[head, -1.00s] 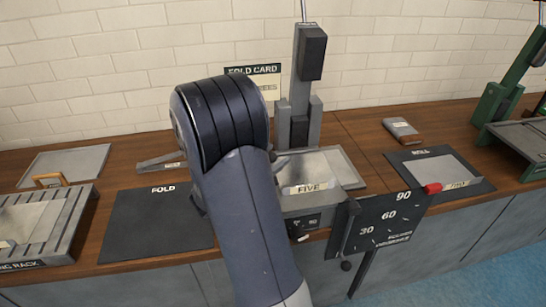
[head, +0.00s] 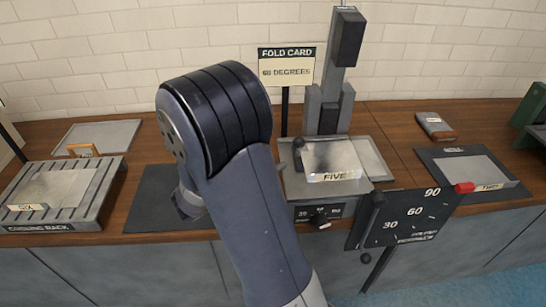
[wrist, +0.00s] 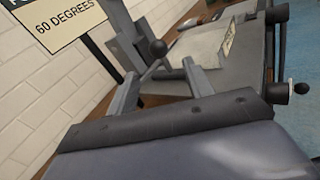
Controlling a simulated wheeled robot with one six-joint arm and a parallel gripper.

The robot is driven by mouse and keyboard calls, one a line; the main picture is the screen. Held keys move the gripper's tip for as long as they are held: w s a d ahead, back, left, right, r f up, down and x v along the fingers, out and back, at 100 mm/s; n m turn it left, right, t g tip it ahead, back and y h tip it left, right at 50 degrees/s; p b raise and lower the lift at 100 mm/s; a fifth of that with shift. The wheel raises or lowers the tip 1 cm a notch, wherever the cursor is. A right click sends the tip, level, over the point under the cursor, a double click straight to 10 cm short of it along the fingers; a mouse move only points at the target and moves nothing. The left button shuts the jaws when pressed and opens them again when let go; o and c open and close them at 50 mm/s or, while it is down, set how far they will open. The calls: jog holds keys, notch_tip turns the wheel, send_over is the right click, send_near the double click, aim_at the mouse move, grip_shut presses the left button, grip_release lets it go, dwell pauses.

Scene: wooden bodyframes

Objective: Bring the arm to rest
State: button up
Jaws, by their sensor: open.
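My arm fills the middle of the head view, with its dark ribbed joint above the bench. My gripper (wrist: 160,70) shows in the wrist view as two grey fingers, spread apart with nothing held between them. In the head view only part of my gripper (head: 188,202) shows, low at the left of the arm over the dark fold mat (head: 150,190). A dark round knob (wrist: 158,47) on a lever shows beyond the fingers in the wrist view; it also shows at the left of the folding machine (head: 298,145). The fingers' distance from it cannot be told.
The folding machine (head: 312,190) holds a plate labelled FIVE (head: 335,158), with an angle board (head: 405,220) at its front right. A cooling rack (head: 85,210) with a plate labelled SIX stands left. A card (head: 287,67) reads 60 degrees. A roll mat (head: 505,185) lies right.

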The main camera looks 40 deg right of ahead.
aim_at(296, 142)
jog(key=d, duration=0.7)
jog(key=d+p, duration=0.1)
jog(key=d, duration=0.2)
jog(key=shift+w+d, duration=0.3)
jog(key=shift+d, duration=0.1)
jog(key=shift+w+a, duration=0.3)
jog(key=shift+a, duration=0.25)
